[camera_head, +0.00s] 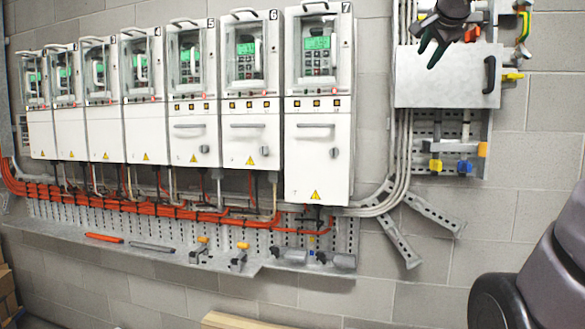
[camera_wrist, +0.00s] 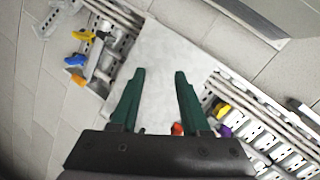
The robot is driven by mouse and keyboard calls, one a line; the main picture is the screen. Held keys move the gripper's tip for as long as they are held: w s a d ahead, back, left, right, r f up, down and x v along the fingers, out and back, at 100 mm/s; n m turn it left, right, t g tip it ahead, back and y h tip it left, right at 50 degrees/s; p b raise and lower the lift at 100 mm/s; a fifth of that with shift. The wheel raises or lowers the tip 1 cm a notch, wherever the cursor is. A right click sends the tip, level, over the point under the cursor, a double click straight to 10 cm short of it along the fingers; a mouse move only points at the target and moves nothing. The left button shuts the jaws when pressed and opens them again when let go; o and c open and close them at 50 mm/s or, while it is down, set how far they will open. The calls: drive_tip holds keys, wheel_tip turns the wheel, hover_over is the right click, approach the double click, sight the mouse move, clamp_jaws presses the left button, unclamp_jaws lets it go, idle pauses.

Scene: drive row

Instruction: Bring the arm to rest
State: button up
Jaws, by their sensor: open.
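My gripper (camera_head: 428,57) is at the upper right in the head view, in front of the top of a light grey panel (camera_head: 415,88) with a black handle (camera_head: 490,75) on the wall. In the wrist view my gripper (camera_wrist: 157,72) shows two green fingers set wide apart, with nothing between them. The pale flat panel (camera_wrist: 158,50) lies beyond the fingers. Whether the fingers touch it cannot be told.
A row of white drive cabinets (camera_head: 318,165) hangs along the wall. Below them runs a perforated metal shelf (camera_head: 60,222) with tools, including an orange bar (camera_head: 103,238). Coloured parts (camera_head: 465,166) hang under the panel. Bare block wall (camera_head: 545,100) lies to its right.

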drive_tip(key=s+a+f+n+g+y, duration=0.1)
drive_tip(key=s+a+f+n+g, duration=0.1)
drive_tip(key=s+f, duration=0.4)
drive_tip(key=s+a+f+n+g+y, duration=0.1)
drive_tip(key=s+a+f+n, duration=0.3)
drive_tip(key=f, duration=0.7)
drive_tip(key=s+a+f+n+g+y, duration=0.2)
drive_tip(key=s+f+n, duration=0.3)
drive_tip(key=s+f, duration=0.3)
drive_tip(key=shift+s+a+f+g, duration=0.3)
drive_tip(key=shift+a+f+g, duration=0.45)
drive_tip(key=shift+a, duration=0.15)
